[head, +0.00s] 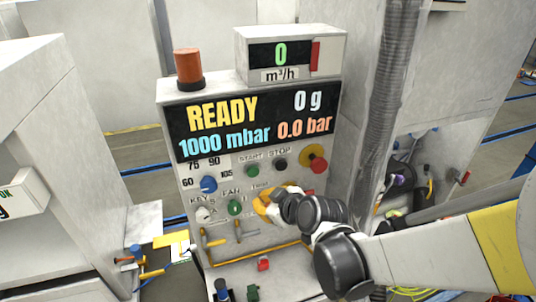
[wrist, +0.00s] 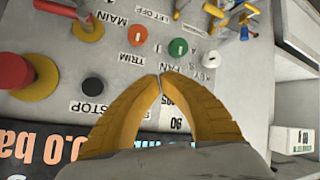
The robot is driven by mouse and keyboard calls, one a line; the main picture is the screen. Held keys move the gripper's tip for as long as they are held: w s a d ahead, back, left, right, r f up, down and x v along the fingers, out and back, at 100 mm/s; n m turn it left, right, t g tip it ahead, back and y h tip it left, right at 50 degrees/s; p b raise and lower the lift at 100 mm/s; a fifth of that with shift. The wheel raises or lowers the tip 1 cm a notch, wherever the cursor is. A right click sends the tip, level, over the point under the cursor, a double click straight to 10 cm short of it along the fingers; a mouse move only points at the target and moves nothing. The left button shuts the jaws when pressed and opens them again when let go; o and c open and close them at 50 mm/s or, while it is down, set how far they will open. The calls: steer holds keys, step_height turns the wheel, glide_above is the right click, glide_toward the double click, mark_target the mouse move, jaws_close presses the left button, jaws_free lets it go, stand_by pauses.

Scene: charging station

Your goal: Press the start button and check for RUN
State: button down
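The control panel (head: 215,165) faces me in the head view, and its display (head: 250,115) reads READY, 0 g, 1000 mbar and 0.0 bar. The green START button (head: 252,171) sits below the display, left of the black STOP button (head: 280,165). My gripper (head: 262,204) is in front of the panel, below the START button. In the wrist view, its yellow fingers (wrist: 160,76) are together at the tips and hold nothing visible. The STOP button (wrist: 92,88) shows left of them. The START button is hidden there, apparently behind the fingers.
A red emergency button on a yellow base (head: 315,160) is right of STOP. The blue dial (head: 208,184), green FAN knob (head: 235,207) and KEY switch (head: 204,214) are left of my gripper. Yellow-handled valves (head: 213,240) are lower down. A ribbed hose (head: 385,85) runs along the right.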

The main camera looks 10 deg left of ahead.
steer(key=w+a, duration=0.3)
steer(key=w, duration=0.3)
steer(key=shift+a, duration=0.35)
steer(key=shift+w, duration=0.15)
stand_by(1.1)
steer(key=shift+w+a, duration=0.2)
steer(key=shift+w, duration=0.1)
steer(key=shift+w+a+b, duration=0.25)
steer(key=shift+w+b, duration=0.05)
steer(key=shift+w, duration=0.1)
stand_by(0.7)
stand_by(0.3)
steer(key=shift+s+d, duration=0.45)
steer(key=shift+s, duration=0.35)
steer(key=s+d, duration=0.1)
steer(key=s, duration=0.2)
steer(key=s+d, duration=0.1)
steer(key=shift+s+d+b, duration=0.15)
steer(key=shift+d+b, duration=0.2)
